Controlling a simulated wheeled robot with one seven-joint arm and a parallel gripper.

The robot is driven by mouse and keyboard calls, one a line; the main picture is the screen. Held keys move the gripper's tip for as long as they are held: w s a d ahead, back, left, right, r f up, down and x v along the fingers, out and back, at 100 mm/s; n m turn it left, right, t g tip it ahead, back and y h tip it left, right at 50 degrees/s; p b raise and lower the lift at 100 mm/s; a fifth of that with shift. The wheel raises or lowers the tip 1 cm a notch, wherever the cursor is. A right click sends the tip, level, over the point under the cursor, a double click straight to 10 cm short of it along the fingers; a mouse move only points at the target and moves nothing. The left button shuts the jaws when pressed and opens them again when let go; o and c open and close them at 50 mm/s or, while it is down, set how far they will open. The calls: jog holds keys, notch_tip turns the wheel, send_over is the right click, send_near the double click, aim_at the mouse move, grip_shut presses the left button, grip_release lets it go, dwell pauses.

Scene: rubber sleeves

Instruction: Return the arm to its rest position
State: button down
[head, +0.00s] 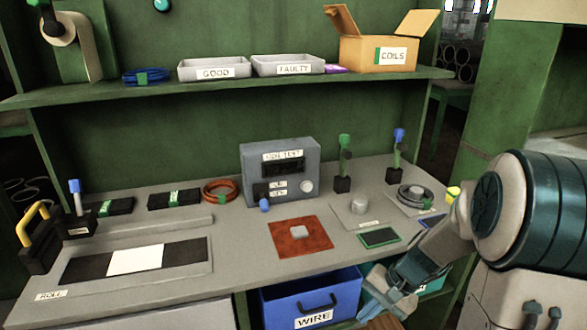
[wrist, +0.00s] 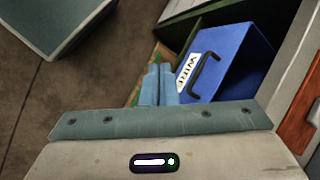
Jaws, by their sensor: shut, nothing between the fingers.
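My gripper (head: 388,305) hangs low at the right front of the workbench in the head view, beside the blue bin marked WIRE (head: 335,288). Its two light blue fingers are shut together and empty in the wrist view (wrist: 158,72). There the WIRE bin (wrist: 240,60) lies just right of the fingertips. My arm reaches in from the right side of the head view and partly covers a teal bin (head: 432,288) on the lower shelf.
The workbench top (head: 240,285) holds a grey test box (head: 280,160), a red-brown mat (head: 285,238), an orange coil (head: 221,190) and several upright tools. Trays and a COILS box (head: 375,52) stand on the shelf above. Bare floor (wrist: 50,120) shows at left in the wrist view.

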jog(key=s+r+n+t+h+p, duration=0.1)
jog(key=s+r+n+h+p, duration=0.1)
jog(key=r, duration=0.5)
jog(key=s+a+r+n+t+h+p, duration=0.1)
jog(key=s+r+n+h+p, duration=0.1)
jog(key=s+r+p, duration=0.2)
jog(key=s+r+n+t+h+p, duration=0.1)
jog(key=s+r, duration=0.4)
jog(key=r, duration=0.7)
jog(key=shift+s+a+n+h+p, duration=0.2)
jog(key=shift+s+n+h+p, duration=0.2)
jog(key=shift+n+p, duration=0.6)
jog(key=shift+a, duration=0.1)
